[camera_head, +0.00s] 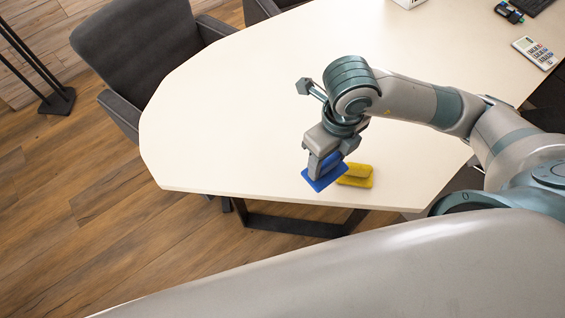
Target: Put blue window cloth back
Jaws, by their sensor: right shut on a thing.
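The blue window cloth (322,182) is a flat blue piece with a raised grip, at the near edge of the cream table (230,110). My right gripper (325,166) points down and is shut on the blue cloth, hiding part of it. I cannot tell whether the cloth touches the table or hangs just above it. A similar yellow piece (358,178) lies on the table just right of the blue one, partly hidden behind it. My left gripper is not in view.
A grey armchair (150,50) stands at the table's left side. A calculator (535,52) and a small dark device (508,12) lie at the far right. A black stand (58,100) is on the wooden floor. The table's middle and left are clear.

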